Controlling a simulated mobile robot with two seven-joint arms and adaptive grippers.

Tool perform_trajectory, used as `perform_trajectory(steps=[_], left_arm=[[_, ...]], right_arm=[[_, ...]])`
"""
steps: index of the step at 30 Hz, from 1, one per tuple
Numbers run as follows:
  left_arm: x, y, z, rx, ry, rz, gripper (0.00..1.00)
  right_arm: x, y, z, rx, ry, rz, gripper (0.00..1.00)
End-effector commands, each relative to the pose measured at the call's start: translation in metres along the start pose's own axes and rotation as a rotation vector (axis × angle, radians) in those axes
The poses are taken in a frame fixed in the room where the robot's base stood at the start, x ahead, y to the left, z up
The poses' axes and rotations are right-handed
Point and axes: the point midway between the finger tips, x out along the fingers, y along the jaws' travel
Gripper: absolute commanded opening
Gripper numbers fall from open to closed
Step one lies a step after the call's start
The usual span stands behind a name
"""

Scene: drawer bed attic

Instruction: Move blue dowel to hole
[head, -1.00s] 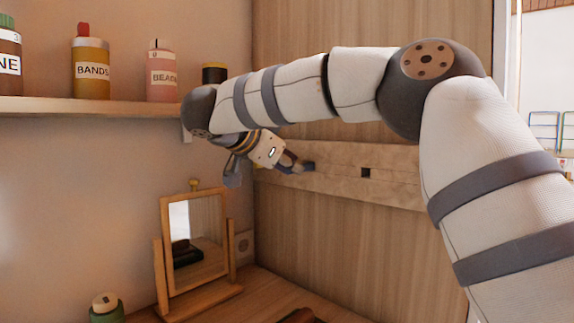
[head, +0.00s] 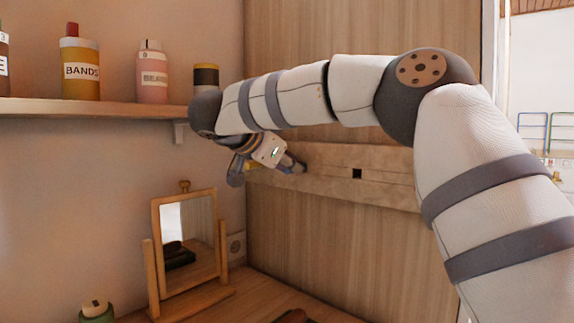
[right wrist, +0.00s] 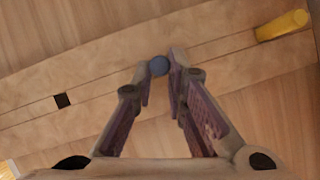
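The blue dowel (right wrist: 159,66) shows end-on in the right wrist view, between the fingertips of my right gripper (right wrist: 160,76). The fingers are drawn in close, their gap about the dowel's width, and seem shut on it. In the head view my right gripper (head: 298,166) is at the wooden rail (head: 323,162) on the back panel, left of a dark square hole (head: 357,174). That hole shows left of the dowel in the right wrist view (right wrist: 62,100). Whether the dowel's far end sits in the rail is hidden. My left gripper is not in view.
A yellow dowel (right wrist: 282,25) stands out from the rail. A shelf (head: 110,109) with several bottles is at the left. A small mirror (head: 188,250) stands on the desk below the gripper.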

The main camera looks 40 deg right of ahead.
Motion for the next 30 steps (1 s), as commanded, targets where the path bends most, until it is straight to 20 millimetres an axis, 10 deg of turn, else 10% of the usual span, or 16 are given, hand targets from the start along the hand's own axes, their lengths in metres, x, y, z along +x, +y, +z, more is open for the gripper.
perform_trajectory(steps=[3, 14, 30], left_arm=[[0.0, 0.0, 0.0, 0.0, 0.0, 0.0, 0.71], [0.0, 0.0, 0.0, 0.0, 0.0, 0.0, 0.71], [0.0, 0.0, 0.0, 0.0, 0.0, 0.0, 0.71]], right_arm=[[0.0, 0.0, 0.0, 0.0, 0.0, 0.0, 0.37], [-0.009, -0.001, 0.0, 0.0, 0.001, -0.002, 0.37], [-0.119, 0.0, 0.0, 0.001, 0.001, -0.001, 0.37]])
